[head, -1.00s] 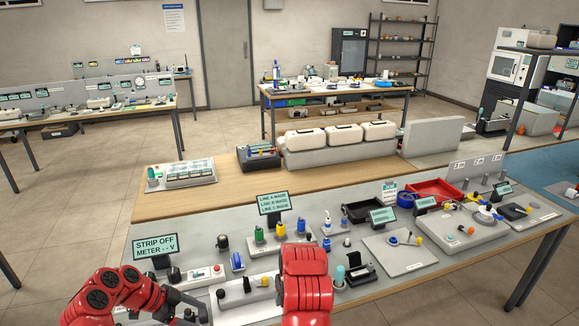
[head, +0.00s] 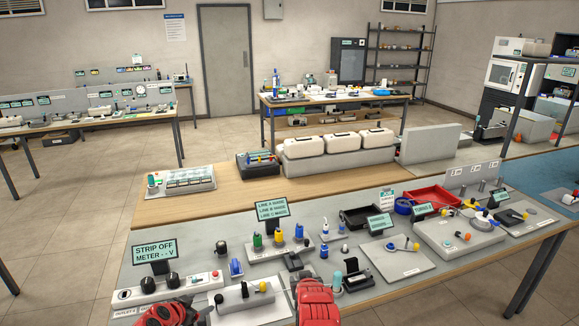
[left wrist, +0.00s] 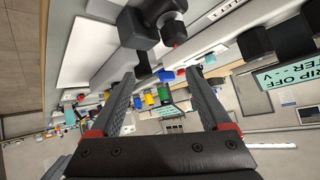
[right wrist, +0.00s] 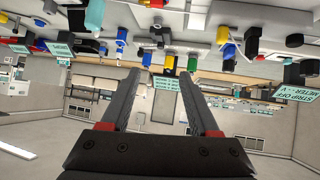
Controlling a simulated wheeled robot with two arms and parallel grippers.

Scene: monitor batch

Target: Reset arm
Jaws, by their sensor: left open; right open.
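My left gripper (head: 203,308) is low at the front edge of the bench in the head view, partly cut off by the frame. In the left wrist view its two fingers (left wrist: 159,78) are apart with nothing between them. My right arm enters at the bottom centre of the head view; its fingers are hard to make out there. In the right wrist view the right gripper (right wrist: 160,78) is open and empty. The bench (head: 215,247) lies in front of both arms.
A power strip (head: 165,288) and a grey plate with a lever (head: 240,303) are close to my left gripper. Black trays (head: 358,281), a red tray (head: 432,198) and small signs (head: 155,250) crowd the bench. Bare wood (head: 230,206) lies behind.

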